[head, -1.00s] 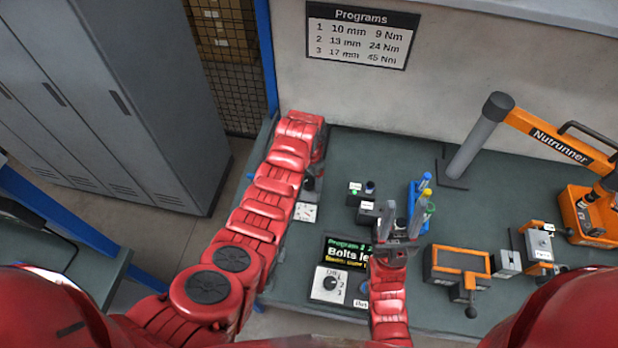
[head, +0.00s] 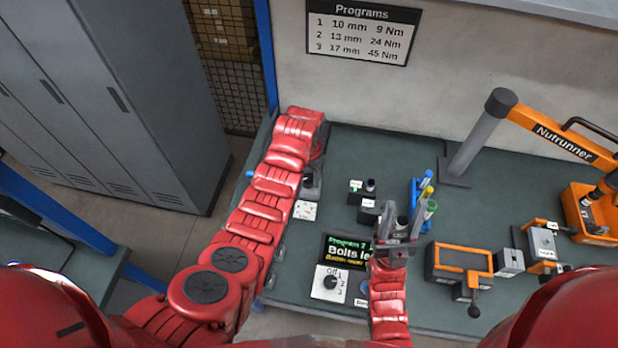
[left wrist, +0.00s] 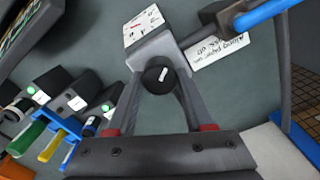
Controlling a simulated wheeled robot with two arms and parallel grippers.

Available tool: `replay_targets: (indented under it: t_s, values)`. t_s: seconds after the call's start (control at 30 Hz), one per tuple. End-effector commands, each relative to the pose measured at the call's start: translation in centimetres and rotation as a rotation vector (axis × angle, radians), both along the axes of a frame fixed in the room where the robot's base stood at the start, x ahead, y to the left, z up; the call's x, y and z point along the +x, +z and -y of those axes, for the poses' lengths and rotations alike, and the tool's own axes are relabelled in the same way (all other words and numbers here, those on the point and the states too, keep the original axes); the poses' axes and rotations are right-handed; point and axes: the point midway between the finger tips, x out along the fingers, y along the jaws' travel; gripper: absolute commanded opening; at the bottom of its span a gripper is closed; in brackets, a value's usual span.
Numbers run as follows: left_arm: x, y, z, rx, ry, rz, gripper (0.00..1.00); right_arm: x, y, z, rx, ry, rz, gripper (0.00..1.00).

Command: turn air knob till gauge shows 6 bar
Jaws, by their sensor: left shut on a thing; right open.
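The air knob (left wrist: 158,75) is black and round with a white mark, on a grey block. In the left wrist view the fingers of my left gripper (left wrist: 160,84) are closed around it, one on each side. The gauge (left wrist: 143,25) is a white dial face on the same block; its reading is too small to tell. In the head view the gauge (head: 305,211) shows beside my left forearm, which hides most of the knob. My right gripper (head: 397,232) is open and empty above the bench, behind the program screen.
A blue handle or hose (left wrist: 262,13) and a printed label (left wrist: 220,50) lie beside the block. Blue-racked tools (head: 425,190), small black boxes (head: 368,208), a selector switch box (head: 329,284) and an orange tray (head: 459,260) stand to the right.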

Motion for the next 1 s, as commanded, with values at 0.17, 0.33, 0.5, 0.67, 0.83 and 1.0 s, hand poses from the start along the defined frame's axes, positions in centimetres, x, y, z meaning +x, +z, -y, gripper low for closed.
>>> replay_targets:
  t_s: [0.17, 0.33, 0.5, 0.67, 0.83, 1.0]
  values:
    - [0.1, -0.7, -0.1, -0.003, 0.14, 0.002, 0.0, 0.0, -2.7, 0.0, 0.0, 0.0, 0.0, 0.49]
    - [0.1, -0.7, -0.1, -0.003, 0.3, 0.003, 0.0, 0.0, -5.0, 0.0, 0.0, 0.0, 0.0, 0.49]
    - [0.1, -0.5, -0.2, -0.002, 0.462, 0.002, 0.0, 0.0, -6.5, 0.0, 0.0, 0.0, 0.0, 0.49]
    - [0.1, -0.2, -0.1, -0.002, 0.602, 0.0, 0.0, 0.0, -7.0, 0.0, 0.0, 0.0, 0.0, 0.49]
    - [0.1, 0.0, -0.2, -0.001, 0.732, -0.001, 0.0, 0.0, -7.0, 0.0, 0.0, 0.0, 0.0, 0.49]
    - [0.0, 0.0, -0.2, -0.001, 0.828, -0.001, 0.0, 0.0, -7.0, 0.0, 0.0, 0.0, 0.0, 0.49]
